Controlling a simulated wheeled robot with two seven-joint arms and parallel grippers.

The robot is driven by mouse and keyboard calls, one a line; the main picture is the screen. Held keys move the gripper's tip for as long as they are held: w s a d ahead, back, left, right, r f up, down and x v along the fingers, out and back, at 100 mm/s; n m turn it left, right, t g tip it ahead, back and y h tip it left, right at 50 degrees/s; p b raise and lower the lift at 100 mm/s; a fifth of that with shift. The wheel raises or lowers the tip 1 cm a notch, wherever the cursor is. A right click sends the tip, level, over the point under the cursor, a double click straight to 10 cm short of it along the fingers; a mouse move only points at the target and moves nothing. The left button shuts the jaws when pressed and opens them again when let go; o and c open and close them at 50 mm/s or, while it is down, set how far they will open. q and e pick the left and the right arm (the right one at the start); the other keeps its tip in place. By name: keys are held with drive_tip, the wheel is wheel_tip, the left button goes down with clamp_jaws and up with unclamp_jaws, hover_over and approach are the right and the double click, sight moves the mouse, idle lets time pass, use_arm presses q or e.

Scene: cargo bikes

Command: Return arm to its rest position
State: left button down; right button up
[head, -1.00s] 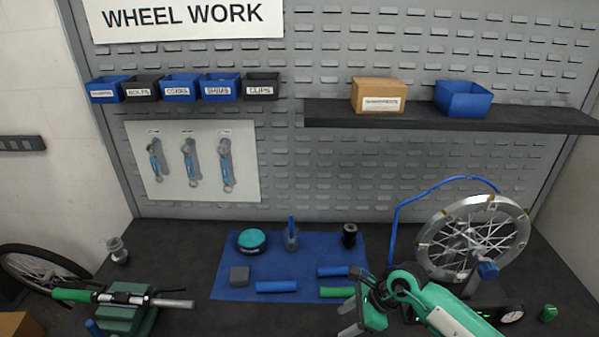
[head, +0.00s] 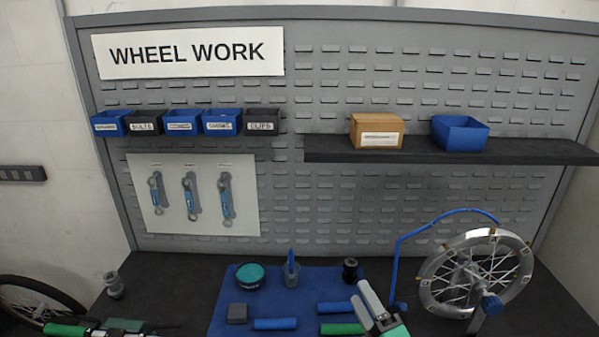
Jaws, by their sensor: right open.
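My right gripper (head: 366,306) is at the bottom of the head view, right of centre, with its pale fingers pointing up and apart. It is open and nothing shows between the fingers. It is beside the right edge of the blue mat (head: 218,318), close to a green grip (head: 341,329). Most of my right arm is below the picture. My left gripper and arm are not in view.
A wheel in a stand (head: 474,276) is at right. A dark shelf (head: 450,152) juts from the pegboard.

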drive_tip(key=s+d+f+m+g+h, duration=0.7)
drive_tip(key=s+d+f+m+h, duration=0.3)
drive_tip(key=f+m, duration=0.45)
drive_tip(key=s+f+m+g+y, duration=0.1)
drive_tip(key=s+f+m+g, duration=0.25)
drive_tip(key=s, duration=0.35)
drive_tip(key=s+f+m+g+y, duration=0.1)
drive_tip(key=s+f+m+g, duration=0.1)
drive_tip(key=s+g, duration=0.4)
drive_tip(key=s+f+b, duration=0.1)
drive_tip(key=s+f, duration=0.1)
drive_tip(key=f, duration=1.5)
drive_tip(key=s+f, duration=0.2)
drive_tip(key=f, duration=1.6)
drive_tip(key=s+d+f+g, duration=0.1)
drive_tip(key=s+f, duration=0.8)
drive_tip(key=s+d+f+g+b, duration=0.1)
drive_tip(key=s+d+f, duration=0.1)
drive_tip(key=s+f, duration=0.6)
drive_tip(key=shift+s+d+f, duration=0.25)
drive_tip(key=shift+s+f, duration=0.15)
drive_tip(key=shift+f, duration=0.2)
drive_tip(key=shift+s, duration=0.15)
drive_tip(key=shift+c, duration=0.4)
